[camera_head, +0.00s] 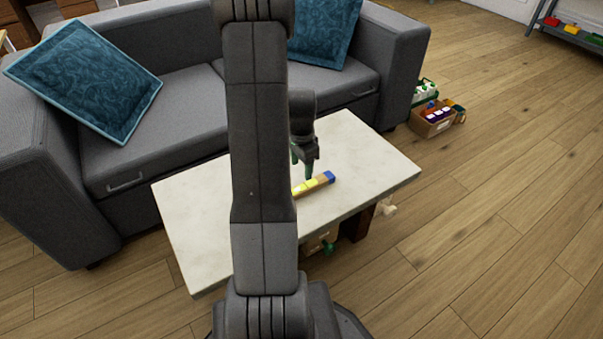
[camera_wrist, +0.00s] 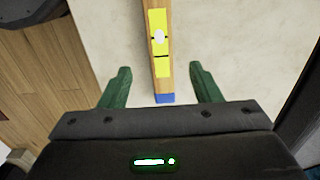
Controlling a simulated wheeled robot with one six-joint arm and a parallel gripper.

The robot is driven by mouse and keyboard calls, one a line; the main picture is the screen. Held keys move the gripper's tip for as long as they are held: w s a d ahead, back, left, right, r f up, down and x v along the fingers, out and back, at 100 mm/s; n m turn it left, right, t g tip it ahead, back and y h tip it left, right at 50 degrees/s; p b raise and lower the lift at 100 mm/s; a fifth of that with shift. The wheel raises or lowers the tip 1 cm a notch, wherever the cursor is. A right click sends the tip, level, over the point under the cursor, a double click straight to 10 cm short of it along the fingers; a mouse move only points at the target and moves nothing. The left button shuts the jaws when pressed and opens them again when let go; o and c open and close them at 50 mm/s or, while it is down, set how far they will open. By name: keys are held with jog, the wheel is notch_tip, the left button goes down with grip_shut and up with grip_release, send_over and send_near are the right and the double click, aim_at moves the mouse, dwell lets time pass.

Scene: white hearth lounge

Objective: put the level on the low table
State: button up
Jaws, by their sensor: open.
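The level (camera_head: 318,185) is a wooden bar with a yellow middle and a blue end. It lies on the pale top of the low table (camera_head: 375,165); my arm hides part of it in the head view. In the wrist view the level (camera_wrist: 160,65) runs away from between the fingers, its blue end nearest. My gripper (camera_head: 306,172) is above the table by the level. Its green fingers (camera_wrist: 160,82) are spread apart in the wrist view, one on each side of the level with gaps between, and hold nothing.
A grey sofa (camera_head: 170,135) with blue cushions (camera_head: 85,80) stands right behind the table. A box of small items (camera_head: 436,118) sits on the floor right of the sofa. Some things show under the table's front edge (camera_head: 322,243).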

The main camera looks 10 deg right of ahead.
notch_tip(320, 180, up, 3)
jog(key=shift+f, duration=0.15)
